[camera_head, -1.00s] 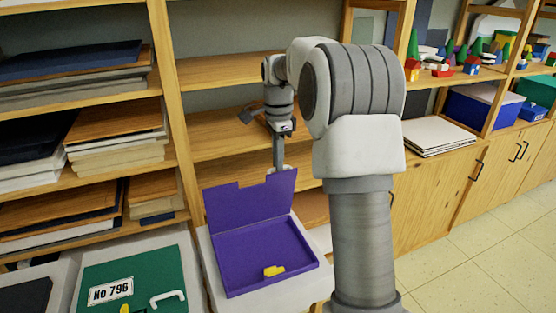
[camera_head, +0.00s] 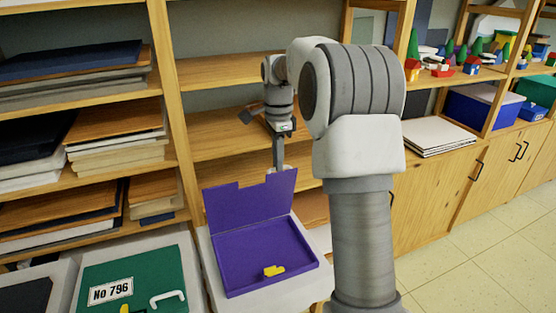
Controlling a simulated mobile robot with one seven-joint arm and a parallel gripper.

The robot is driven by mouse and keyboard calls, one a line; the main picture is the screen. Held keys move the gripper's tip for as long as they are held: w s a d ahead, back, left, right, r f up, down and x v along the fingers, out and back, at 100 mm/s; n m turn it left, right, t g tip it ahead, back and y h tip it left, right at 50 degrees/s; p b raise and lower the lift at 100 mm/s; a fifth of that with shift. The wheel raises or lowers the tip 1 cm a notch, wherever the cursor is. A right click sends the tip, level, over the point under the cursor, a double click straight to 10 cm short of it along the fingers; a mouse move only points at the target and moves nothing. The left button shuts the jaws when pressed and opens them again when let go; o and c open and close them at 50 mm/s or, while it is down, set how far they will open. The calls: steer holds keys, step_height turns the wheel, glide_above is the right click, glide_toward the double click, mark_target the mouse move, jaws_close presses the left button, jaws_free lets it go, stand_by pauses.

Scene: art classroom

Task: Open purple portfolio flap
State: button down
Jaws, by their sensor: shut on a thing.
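The purple portfolio (camera_head: 262,252) lies on a pale stand at the bottom centre, its tray facing up. Its flap (camera_head: 250,202) stands raised at the back, leaning a little away from the tray, with a notch in its top edge. A yellow piece (camera_head: 273,271) sits at the tray's front edge. My gripper (camera_head: 280,170) is at the flap's upper right edge, shut on the flap. The fingertips are small and partly hidden by the flap.
A green portfolio (camera_head: 130,275) marked "No 796", with a white handle, lies to the left. Wooden shelves (camera_head: 235,140) stand close behind the flap. My arm hides what is right of the tray. Floor (camera_head: 490,230) is clear at the right.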

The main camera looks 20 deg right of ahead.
steer(key=w+p, duration=0.4)
steer(key=shift+w+f+p, duration=0.2)
steer(key=shift+w+p, duration=0.1)
steer(key=shift+p, duration=0.05)
stand_by(0.3)
steer(key=c, duration=1.2)
jaws_free()
